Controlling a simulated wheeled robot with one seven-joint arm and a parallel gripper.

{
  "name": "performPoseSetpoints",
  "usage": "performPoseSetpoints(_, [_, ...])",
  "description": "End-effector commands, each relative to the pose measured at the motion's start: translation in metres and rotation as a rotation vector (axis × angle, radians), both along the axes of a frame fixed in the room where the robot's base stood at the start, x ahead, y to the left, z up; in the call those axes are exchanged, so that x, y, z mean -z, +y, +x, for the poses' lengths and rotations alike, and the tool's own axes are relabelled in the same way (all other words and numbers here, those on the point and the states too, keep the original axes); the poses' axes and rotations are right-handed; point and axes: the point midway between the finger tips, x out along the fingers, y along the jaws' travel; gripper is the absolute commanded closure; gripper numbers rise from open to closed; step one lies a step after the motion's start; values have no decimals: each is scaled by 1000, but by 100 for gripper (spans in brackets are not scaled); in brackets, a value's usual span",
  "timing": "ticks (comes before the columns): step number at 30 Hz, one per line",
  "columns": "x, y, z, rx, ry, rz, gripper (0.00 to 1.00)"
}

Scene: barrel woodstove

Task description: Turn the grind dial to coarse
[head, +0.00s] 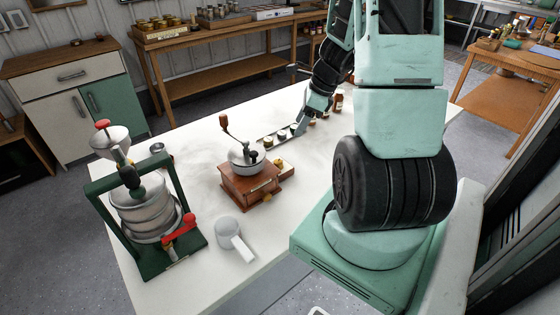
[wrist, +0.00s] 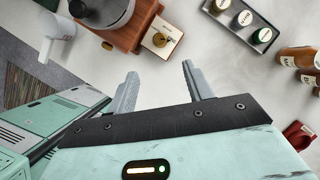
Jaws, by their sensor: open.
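The coffee grinder (head: 250,185) stands on the white table, with a wooden body, a metal bowl and a raised crank. It also shows at the top of the wrist view (wrist: 128,36). A small brass dial (wrist: 162,39) sits on a pale plate on the grinder's side; it shows in the head view too (head: 279,162). The dial's marks are too small to read. My gripper (wrist: 160,69) is open and empty, its two fingers pointing toward the dial but apart from it. In the head view my gripper (head: 300,129) is behind and right of the grinder, near the tray.
A dark tray (head: 270,146) of small jars lies behind the grinder; brown bottles (wrist: 296,57) stand beyond it. A white cup with a handle (head: 230,232) is in front. A green-framed metal press (head: 145,212) stands at the left. The table's near right is clear.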

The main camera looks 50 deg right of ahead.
Motion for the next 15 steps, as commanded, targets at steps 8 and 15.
performPoseSetpoints(8, [56,13,18,-5,3,5,49])
performPoseSetpoints(15, [102,23,34,-4,2,3,49])
